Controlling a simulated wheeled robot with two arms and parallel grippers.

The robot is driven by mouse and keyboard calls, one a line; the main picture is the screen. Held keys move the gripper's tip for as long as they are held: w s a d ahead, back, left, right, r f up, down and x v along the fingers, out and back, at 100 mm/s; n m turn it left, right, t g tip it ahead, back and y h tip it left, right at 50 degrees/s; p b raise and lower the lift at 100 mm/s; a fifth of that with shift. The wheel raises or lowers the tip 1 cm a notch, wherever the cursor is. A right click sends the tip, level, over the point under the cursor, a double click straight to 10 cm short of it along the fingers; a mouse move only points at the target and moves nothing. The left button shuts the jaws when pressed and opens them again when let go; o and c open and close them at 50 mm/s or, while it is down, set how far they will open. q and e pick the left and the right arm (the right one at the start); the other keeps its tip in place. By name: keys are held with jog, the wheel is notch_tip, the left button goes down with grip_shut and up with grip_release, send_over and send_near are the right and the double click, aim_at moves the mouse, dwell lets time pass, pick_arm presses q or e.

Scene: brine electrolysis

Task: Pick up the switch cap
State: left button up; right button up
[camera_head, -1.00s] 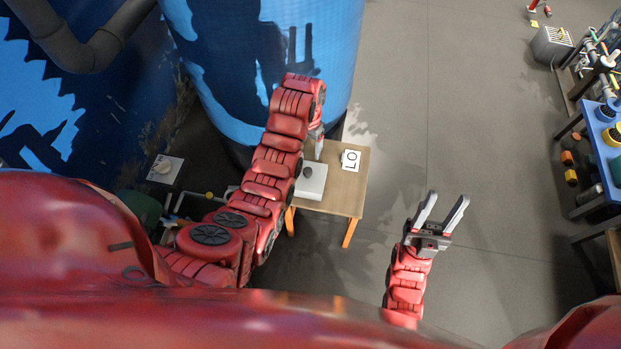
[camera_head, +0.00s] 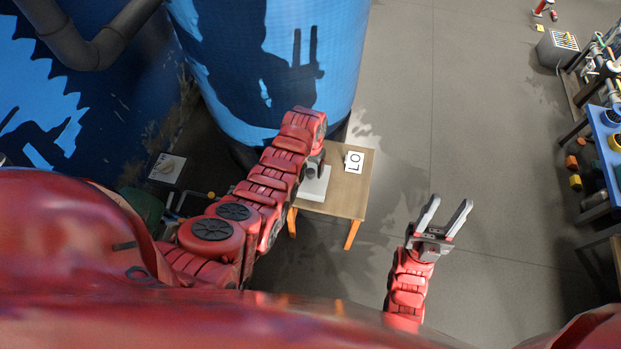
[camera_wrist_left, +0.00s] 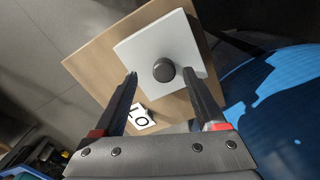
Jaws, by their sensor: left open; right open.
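The switch cap (camera_wrist_left: 163,70) is a small dark round knob on a white square box (camera_wrist_left: 136,49); this box (camera_head: 314,187) also shows on a small wooden table (camera_head: 350,197) in the head view. My left gripper (camera_wrist_left: 160,75) is open over the box, and the cap appears between its two fingertips in the left wrist view. I cannot tell whether the fingertips are level with the cap. In the head view my left gripper and wrist hide the cap. My right gripper (camera_head: 447,205) is open and empty over the floor, right of the table.
A large blue tank (camera_head: 270,60) stands behind the table. A blue-topped bench (camera_head: 604,135) stands at far right; the floor between is clear.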

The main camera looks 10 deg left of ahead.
aim_at(310, 172)
pick_arm(q)
jog(key=shift+w+a+f+b, duration=0.1)
jog(key=shift+w+f+b, duration=0.1)
jog(key=shift+f, duration=0.35)
jog(key=shift+w+a+f+b, duration=0.1)
jog(key=shift+w+f+b, duration=0.1)
jog(key=shift+f, duration=0.35)
jog(key=shift+f+b, duration=0.75)
jog(key=shift+f, duration=0.3)
grip_shut()
